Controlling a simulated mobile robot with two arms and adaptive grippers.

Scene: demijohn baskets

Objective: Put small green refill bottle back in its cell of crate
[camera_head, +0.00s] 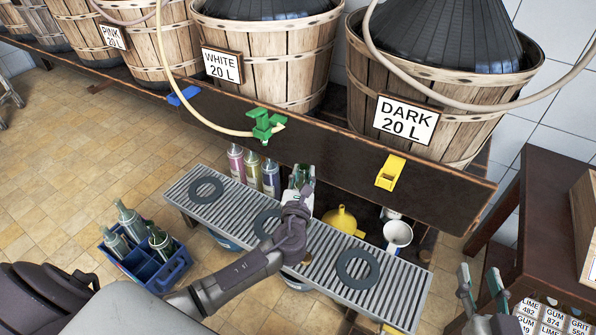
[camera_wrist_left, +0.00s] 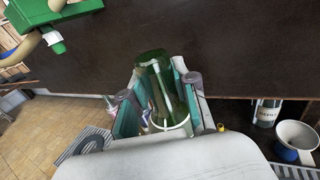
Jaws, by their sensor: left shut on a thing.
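My left gripper (camera_head: 301,178) is above the grey slatted grate (camera_head: 334,245), near the dark shelf's front face. It is shut on a small green refill bottle (camera_wrist_left: 163,88), which lies between its two fingers in the left wrist view. In the head view the bottle is mostly hidden by the gripper. The blue crate (camera_head: 163,279) stands on the floor at the left, with several green bottles (camera_head: 130,218) in its cells. My right gripper (camera_head: 482,283) is at the lower right with its two fingers apart and nothing between them.
A green tap (camera_head: 264,125) on a hose hangs just left of my left gripper. Several bottles (camera_head: 253,170) stand behind the grate. Dark rings (camera_head: 357,267) lie on it. A yellow funnel (camera_head: 343,220) and a white funnel (camera_head: 397,234) are to the right. Tiled floor is free around the crate.

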